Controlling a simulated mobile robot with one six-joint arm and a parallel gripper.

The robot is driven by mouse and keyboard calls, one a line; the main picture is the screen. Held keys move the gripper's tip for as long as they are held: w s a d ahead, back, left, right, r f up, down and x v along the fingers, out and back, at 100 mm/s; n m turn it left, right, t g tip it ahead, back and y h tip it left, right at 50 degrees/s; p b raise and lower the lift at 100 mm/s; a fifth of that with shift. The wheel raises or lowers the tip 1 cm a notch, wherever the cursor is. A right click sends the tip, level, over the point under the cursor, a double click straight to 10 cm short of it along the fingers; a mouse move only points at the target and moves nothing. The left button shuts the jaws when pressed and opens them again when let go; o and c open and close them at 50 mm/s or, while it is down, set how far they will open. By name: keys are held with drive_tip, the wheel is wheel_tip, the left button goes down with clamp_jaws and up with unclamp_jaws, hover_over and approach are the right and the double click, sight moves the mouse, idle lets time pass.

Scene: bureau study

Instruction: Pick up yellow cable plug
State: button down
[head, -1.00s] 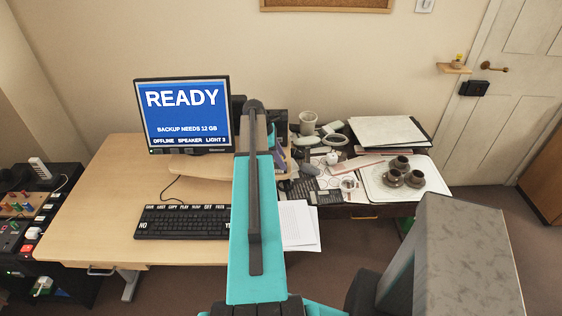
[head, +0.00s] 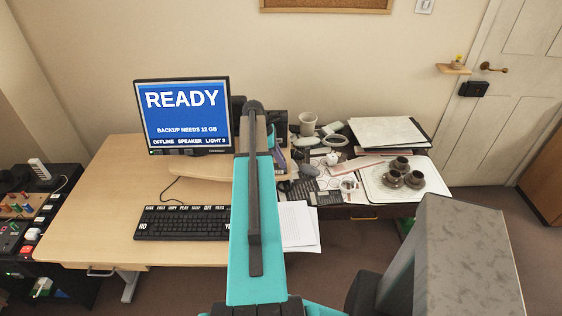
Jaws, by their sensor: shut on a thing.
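I cannot make out a yellow cable plug in the head view. Small coloured plugs or knobs (head: 24,208) show on a tan panel on the black unit at the left edge, too small to tell apart. My turquoise arm link rises through the middle of the picture and covers part of the desk. My gripper is not visible; it is hidden behind the arm or out of frame, so what it holds cannot be seen.
The desk (head: 100,222) bears a monitor (head: 185,113) and a black keyboard (head: 184,222). The side table at right is cluttered with papers, a phone and brown cups on a white tray (head: 375,190). A white power strip (head: 39,168) stands at the left. The desk's left part is clear.

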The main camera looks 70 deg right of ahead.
drive_tip(key=shift+r, duration=0.1)
drive_tip(key=shift+r+b, duration=0.85)
drive_tip(key=shift+r, duration=0.5)
drive_tip(key=shift+a+r, duration=0.25)
drive_tip(key=shift+a, duration=0.05)
drive_tip(key=w+a+r+b, duration=0.1)
drive_tip(key=a+b, duration=0.3)
drive_tip(key=a, duration=1.1)
drive_tip(key=shift+w+a+r+b, duration=0.15)
drive_tip(key=shift+w+r+b, duration=0.15)
drive_tip(key=shift+w, duration=0.35)
